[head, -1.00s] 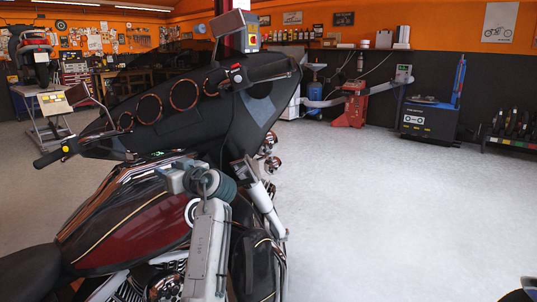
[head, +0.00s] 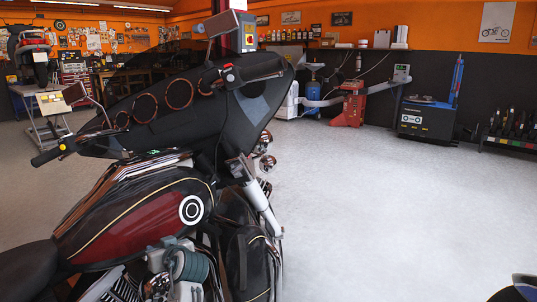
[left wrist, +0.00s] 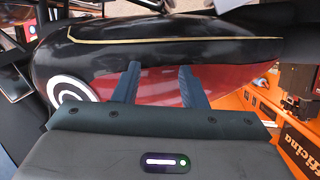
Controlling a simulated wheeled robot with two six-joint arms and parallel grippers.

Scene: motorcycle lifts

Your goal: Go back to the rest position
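The motorcycle (head: 130,228) stands close in front of me at the left. Its dark red and black tank carries a white ring emblem (head: 191,209), which also shows in the left wrist view (left wrist: 72,92). My left gripper (left wrist: 159,68) points toward the tank's side, with its two fingers apart and nothing visible between them. Whether the fingertips touch the tank I cannot tell. In the head view my left arm's wrist is low, beside the engine below the tank. My right gripper is not clearly in view.
Grey floor (head: 370,200) lies free right of the motorcycle. A red machine (head: 349,108) and a blue-black tyre machine (head: 428,118) stand at the back wall. A lift (head: 55,105) bearing another motorcycle stands at the far left.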

